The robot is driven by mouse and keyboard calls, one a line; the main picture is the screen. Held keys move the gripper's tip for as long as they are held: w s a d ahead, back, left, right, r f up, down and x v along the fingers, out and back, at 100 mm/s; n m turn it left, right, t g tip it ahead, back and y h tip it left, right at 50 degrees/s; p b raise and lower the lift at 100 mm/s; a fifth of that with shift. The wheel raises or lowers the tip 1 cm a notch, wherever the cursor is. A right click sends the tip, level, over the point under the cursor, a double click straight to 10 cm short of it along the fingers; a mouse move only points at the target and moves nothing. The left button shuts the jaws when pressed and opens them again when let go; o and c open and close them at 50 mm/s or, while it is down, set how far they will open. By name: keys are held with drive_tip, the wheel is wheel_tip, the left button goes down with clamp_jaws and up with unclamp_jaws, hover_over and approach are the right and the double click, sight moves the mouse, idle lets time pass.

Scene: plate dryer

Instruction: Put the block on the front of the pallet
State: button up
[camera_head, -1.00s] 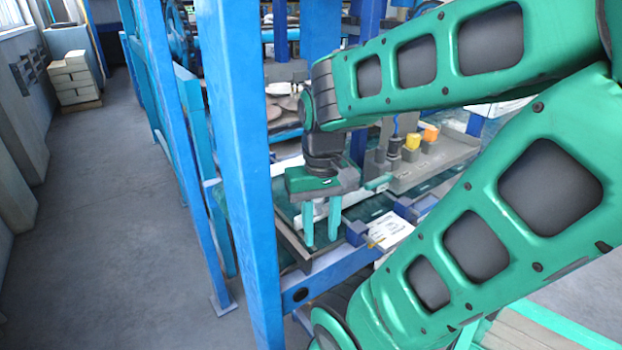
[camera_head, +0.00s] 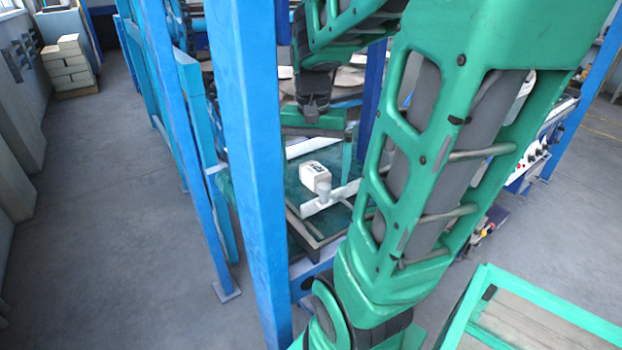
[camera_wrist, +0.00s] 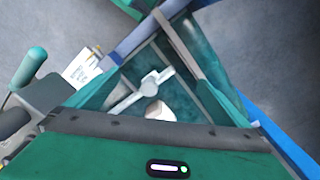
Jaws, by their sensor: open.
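A white block (camera_head: 313,172) with dark lettering lies on the green bench surface in the head view, beside a grey knob on a white bar. A pale object that looks like it shows near the white bar in the wrist view (camera_wrist: 160,110). My gripper (camera_head: 335,155) is open over the bench, behind and above the block. One green finger shows clearly; the other is hard to make out. I cannot tell the exact gap to the block. A green-framed pallet (camera_head: 482,316) with wooden boards stands at the lower right, partly cut off by the picture edge.
A blue post (camera_head: 250,170) stands left of the bench, and more blue frame parts surround it. Stacked pale blocks (camera_head: 68,65) stand far back at the left. The grey floor (camera_head: 110,210) at the left is clear.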

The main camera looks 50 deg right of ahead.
sight(315, 168)
drive_tip(key=w+d+m, duration=0.3)
drive_tip(key=w+d, duration=0.1)
drive_tip(key=w+d+f+m, duration=0.1)
drive_tip(key=w+d+m, duration=0.1)
drive_tip(key=d, duration=0.3)
drive_tip(key=w+d+f+m, duration=0.1)
drive_tip(key=w+d+m, duration=0.2)
drive_tip(key=w+d, duration=0.2)
drive_tip(key=shift+w+f+m, duration=0.15)
drive_tip(key=shift+w+m, duration=0.15)
drive_tip(key=shift+d+f, duration=0.1)
drive_tip(key=shift+f, duration=0.25)
wheel_tip(315, 168, down, 5)
drive_tip(key=shift+w+r, duration=0.1)
drive_tip(key=shift+d+f, duration=0.15)
drive_tip(key=shift+f, duration=2.5)
drive_tip(key=shift+r, duration=0.1)
drive_tip(key=c, duration=1.8)
